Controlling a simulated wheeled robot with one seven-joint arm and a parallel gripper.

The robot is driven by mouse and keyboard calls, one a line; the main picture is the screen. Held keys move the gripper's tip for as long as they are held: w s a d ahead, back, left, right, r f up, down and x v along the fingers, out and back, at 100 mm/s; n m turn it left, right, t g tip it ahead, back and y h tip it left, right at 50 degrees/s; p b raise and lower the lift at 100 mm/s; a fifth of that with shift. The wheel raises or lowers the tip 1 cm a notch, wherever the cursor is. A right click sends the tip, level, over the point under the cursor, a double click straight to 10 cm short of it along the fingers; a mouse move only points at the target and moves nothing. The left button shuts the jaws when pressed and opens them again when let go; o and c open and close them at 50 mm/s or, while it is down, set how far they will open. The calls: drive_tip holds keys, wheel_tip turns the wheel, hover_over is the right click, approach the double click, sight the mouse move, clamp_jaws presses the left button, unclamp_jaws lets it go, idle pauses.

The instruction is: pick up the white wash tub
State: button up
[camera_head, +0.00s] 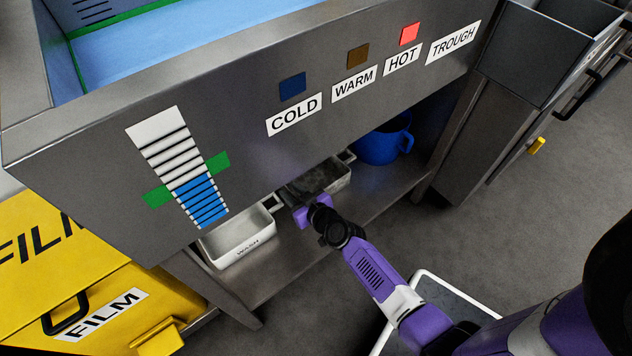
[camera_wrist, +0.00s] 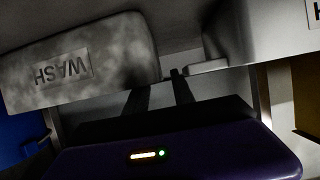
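The white wash tub (camera_head: 238,246) sits on the low shelf under the trough, with a WASH label on its front. Its handle sticks out toward my gripper. In the wrist view its pale wall (camera_wrist: 262,42) is at upper right, with the handle (camera_wrist: 205,67) reaching to the right fingertip. My gripper (camera_wrist: 163,82) is open, with a gap between its two dark fingers and nothing clearly between them. I cannot tell whether a finger touches the handle.
A stained grey tub (camera_head: 322,181), also labelled WASH in the wrist view (camera_wrist: 110,62), is right of the white tub. A blue bucket (camera_head: 383,143) is farther right. The trough front (camera_head: 240,110) hangs above. A yellow film bin (camera_head: 100,290) stands at left. The shelf (camera_head: 272,262) has bare space in front.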

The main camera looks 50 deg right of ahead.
drive_tip(key=shift+x, duration=1)
drive_tip(key=shift+s, duration=0.1)
clamp_jaws()
idle(0.6)
